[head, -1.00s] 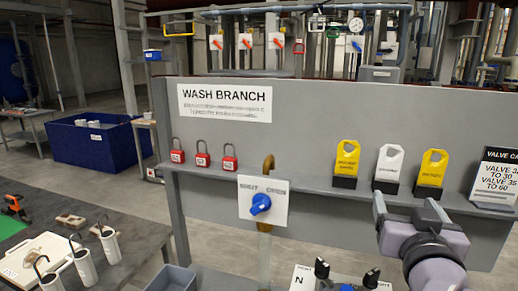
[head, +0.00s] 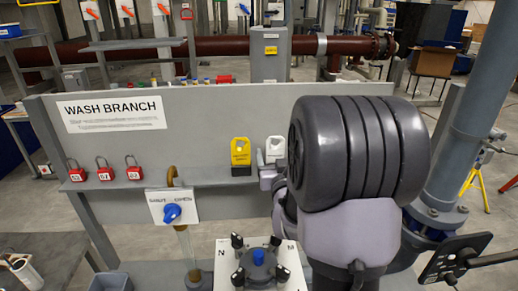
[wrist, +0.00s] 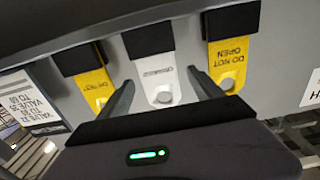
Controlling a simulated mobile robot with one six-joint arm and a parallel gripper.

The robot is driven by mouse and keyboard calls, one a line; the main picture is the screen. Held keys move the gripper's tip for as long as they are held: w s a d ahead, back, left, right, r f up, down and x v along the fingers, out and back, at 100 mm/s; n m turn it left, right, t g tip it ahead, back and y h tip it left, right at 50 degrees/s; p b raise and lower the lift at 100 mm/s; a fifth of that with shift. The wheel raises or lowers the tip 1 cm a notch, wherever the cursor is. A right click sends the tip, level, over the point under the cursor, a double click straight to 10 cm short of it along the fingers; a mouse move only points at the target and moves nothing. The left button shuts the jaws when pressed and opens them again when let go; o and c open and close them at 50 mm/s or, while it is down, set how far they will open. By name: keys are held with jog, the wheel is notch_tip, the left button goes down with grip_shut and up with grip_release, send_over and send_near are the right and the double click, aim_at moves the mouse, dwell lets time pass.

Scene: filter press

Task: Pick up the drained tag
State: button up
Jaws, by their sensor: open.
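A white tag (wrist: 158,84) with a hole stands in a black holder on the grey panel's shelf, between two yellow tags. Its small lettering is not readable. It also shows in the head view (head: 275,148), partly hidden by my arm. My gripper (wrist: 160,76) is open in the wrist view, with one finger on each side of the white tag; I cannot tell whether either touches it. One yellow tag (wrist: 227,62) reads DO NOT OPEN and is right of the fingers in the wrist view. The other yellow tag (wrist: 92,82) is left of them.
A small valve sign (wrist: 36,102) stands beyond the left yellow tag. A grey pipe (head: 465,110) rises at the right.

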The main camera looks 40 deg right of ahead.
jog(key=shift+x, duration=1.25)
jog(key=shift+s, duration=0.15)
jog(key=shift+a, duration=0.1)
jog(key=shift+c, duration=1.4)
jog(key=c, duration=1.1)
jog(key=shift+r, duration=0.1)
notch_tip(320, 180, up, 31)
jog(key=p, duration=0.4)
